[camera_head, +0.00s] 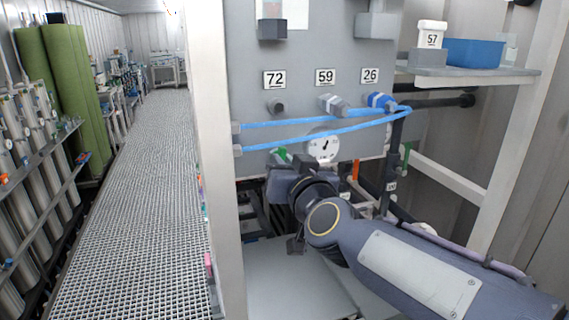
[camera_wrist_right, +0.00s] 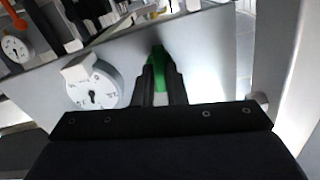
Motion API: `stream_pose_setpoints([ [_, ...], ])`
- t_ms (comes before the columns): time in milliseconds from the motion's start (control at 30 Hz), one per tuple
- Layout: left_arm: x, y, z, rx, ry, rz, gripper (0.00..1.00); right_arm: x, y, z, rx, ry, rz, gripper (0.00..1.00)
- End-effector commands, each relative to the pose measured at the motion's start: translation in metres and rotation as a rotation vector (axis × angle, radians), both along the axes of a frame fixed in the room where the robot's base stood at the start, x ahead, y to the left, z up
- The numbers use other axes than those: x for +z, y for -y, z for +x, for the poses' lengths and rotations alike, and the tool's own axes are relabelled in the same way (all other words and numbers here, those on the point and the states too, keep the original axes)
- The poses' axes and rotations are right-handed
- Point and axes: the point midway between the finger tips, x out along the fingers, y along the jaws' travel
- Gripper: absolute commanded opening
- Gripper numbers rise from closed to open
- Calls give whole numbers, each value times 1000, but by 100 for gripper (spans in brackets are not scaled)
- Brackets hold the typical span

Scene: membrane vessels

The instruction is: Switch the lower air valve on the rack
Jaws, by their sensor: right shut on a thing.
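In the head view only a bit of the green handle (camera_head: 283,155) shows past my gripper. My right gripper (camera_wrist_right: 158,80) is shut on the green handle, one finger on each side. In the head view my right gripper (camera_head: 285,168) reaches in from the right, just left of the round white gauge (camera_head: 323,146). The gauge also shows in the right wrist view (camera_wrist_right: 94,84). My left gripper is not in view.
Blue hoses (camera_head: 300,130) cross the panel under the labels 72, 59 and 26. A shelf (camera_head: 470,71) with a blue bin (camera_head: 473,53) stands at the right. A white post (camera_head: 214,150) borders the panel. The grated walkway (camera_head: 140,200) at left is clear.

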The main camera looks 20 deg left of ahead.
Motion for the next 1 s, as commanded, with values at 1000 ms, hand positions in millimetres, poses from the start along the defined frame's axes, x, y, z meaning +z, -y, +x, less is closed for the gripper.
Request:
stream_pose_setpoints([
  [1000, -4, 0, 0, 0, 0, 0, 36, -3, 2, 2, -1, -481, 712, 0],
])
